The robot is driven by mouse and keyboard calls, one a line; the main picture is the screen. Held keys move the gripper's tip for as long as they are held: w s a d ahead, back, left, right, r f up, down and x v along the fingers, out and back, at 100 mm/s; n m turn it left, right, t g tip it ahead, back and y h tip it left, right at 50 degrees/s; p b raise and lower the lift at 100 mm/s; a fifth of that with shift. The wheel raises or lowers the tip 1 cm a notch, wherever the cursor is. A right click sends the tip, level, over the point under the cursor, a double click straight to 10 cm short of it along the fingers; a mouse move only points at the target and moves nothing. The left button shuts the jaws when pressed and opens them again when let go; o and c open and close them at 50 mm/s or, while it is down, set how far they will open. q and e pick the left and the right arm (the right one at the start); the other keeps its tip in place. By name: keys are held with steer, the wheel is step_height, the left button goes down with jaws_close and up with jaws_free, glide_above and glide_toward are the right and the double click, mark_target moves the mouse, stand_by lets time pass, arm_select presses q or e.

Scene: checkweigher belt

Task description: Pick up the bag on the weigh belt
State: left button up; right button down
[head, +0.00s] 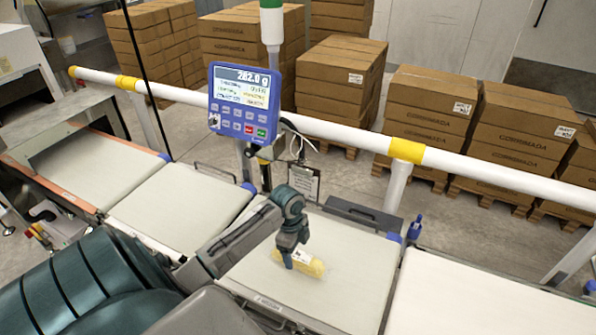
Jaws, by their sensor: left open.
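The bag (312,266) is yellow with a pale label and lies on the weigh belt (345,290), a light flat section of the line. My left gripper (290,262) is directly over the bag and points down, with its fingers at the bag's left part. The gripper is open, and its fingers hide some of the bag. I cannot tell whether the fingers touch the bag. My right gripper is not in view.
A blue weighing display (243,103) reading about 262.0 g stands behind the belt. A white and yellow rail (340,130) runs across behind it. Other belt sections lie left (180,205) and right (470,300), both empty. Stacked cartons (425,110) stand behind the rail.

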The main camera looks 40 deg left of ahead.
mark_target(296, 254)
arm_select(q)
steer(key=shift+s+d+f+p, duration=0.15)
steer(key=shift+f+p, duration=0.15)
steer(key=shift+f, duration=0.6)
steer(key=shift+w+d+f+p, duration=0.1)
steer(key=shift+f+p, duration=0.2)
steer(key=shift+f, duration=0.55)
steer(key=c, duration=1.2)
